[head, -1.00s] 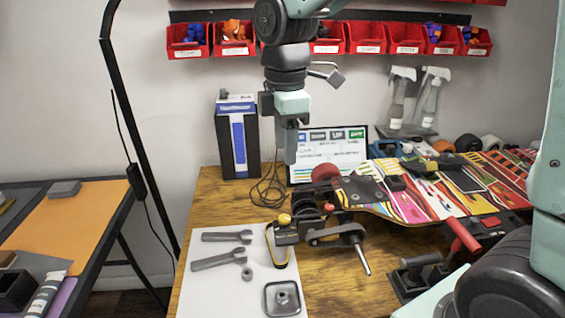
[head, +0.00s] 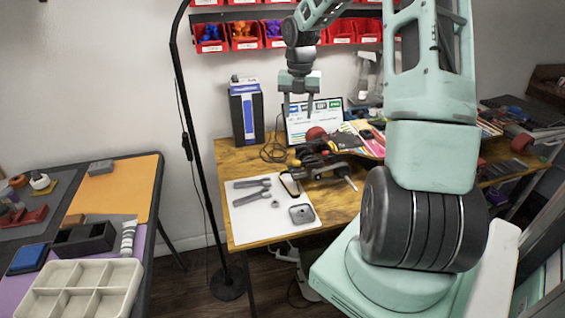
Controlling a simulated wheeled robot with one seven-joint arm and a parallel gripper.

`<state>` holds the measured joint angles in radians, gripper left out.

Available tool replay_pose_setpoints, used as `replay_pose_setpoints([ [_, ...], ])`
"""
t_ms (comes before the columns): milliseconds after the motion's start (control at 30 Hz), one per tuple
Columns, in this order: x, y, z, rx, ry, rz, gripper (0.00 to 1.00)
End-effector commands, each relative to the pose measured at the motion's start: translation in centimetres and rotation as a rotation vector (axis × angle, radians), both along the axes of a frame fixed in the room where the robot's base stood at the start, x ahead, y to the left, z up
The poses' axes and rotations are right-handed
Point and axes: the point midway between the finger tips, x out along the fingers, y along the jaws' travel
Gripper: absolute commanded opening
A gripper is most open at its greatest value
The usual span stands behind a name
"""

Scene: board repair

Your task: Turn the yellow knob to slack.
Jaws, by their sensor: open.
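The yellow knob (head: 295,163) is small and round. It sits at the left end of a dark clamp-like mechanism (head: 318,166) on the wooden workbench, just above the white mat in the picture. My gripper (head: 298,112) points down, open and empty, higher in the picture than the knob and apart from it. The laptop-like screen shows behind the fingers. The knob is too small to tell which way it is turned.
A white mat (head: 245,222) holds two wrenches (head: 252,191) and a square grey tray (head: 302,214). A skateboard deck with colourful graphics (head: 372,145) lies right of the mechanism. A black lamp pole (head: 193,130) stands left of the workbench (head: 228,160).

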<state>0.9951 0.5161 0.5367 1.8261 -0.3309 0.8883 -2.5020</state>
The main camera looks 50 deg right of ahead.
Motion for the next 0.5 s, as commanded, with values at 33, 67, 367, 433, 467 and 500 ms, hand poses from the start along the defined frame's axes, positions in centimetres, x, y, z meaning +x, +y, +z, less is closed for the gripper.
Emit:
replay_pose_setpoints([
  [33, 0.0, 0.0, -0.4, 0.002, 0.001, 0.002, 0.46],
  [67, 0.0, 0.0, -0.8, 0.002, 0.001, 0.003, 0.46],
  [367, -0.1, 0.2, -6.3, 0.004, 0.006, 0.002, 0.46],
  [433, -0.1, 0.2, -7.8, 0.004, 0.005, 0.002, 0.46],
  [467, 0.0, 0.2, -8.4, 0.003, 0.004, 0.003, 0.46],
  [500, -0.1, 0.2, -9.2, 0.004, 0.005, 0.002, 0.46],
])
